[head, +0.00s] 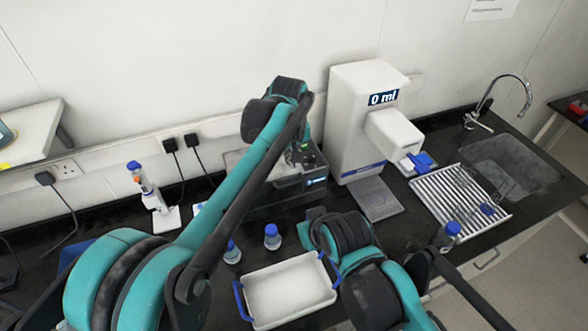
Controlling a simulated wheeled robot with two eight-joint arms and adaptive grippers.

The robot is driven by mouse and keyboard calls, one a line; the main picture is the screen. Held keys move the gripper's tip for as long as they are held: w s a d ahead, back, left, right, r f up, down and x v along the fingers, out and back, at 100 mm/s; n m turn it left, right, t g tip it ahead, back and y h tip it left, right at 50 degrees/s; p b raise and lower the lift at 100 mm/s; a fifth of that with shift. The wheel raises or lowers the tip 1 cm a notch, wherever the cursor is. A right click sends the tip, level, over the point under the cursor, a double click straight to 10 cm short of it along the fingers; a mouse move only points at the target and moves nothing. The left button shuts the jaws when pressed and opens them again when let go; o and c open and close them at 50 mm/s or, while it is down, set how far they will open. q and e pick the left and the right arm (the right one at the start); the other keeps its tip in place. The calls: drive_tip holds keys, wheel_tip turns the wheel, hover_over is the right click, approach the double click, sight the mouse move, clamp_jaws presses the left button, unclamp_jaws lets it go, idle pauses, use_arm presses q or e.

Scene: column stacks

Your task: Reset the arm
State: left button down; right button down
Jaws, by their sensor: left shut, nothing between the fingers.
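My left arm rises from the lower left, bends high in front of the wall and comes down over the dark grey box-shaped device (270,205). My left gripper (304,158) is small in the head view, above that device, partly behind the arm's own dark link. It is shut and empty. My right arm comes in from the lower right, with its teal and black elbow right of the white tray (291,291).
Two blue-capped bottles (272,236) stand behind the tray. A white dispenser (350,110) reading "0 ml" stands behind a grey drip plate (376,198). Right are a striped rack (430,200), another blue-capped bottle (448,234) and a sink (515,165). A pipette stand (165,218) is left.

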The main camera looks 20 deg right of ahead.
use_arm(q)
drive_tip(key=s+a+f+t+b, duration=0.15)
drive_tip(key=a+b, duration=0.25)
drive_tip(key=a, duration=0.7)
drive_tip(key=s+a+t+b, duration=0.1)
drive_tip(key=s+a+b, duration=0.25)
drive_tip(key=a, duration=0.75)
drive_tip(key=s+a+f+t+y+b, duration=0.1)
drive_tip(key=s+a+f+t+b, duration=0.1)
drive_tip(key=s+a+f+b, duration=0.6)
drive_tip(key=s+a+f, duration=0.5)
drive_tip(key=a+f, duration=0.4)
drive_tip(key=shift+s+a+f+t, duration=0.2)
drive_tip(key=shift+s+t, duration=0.15)
drive_tip(key=shift+s, duration=0.05)
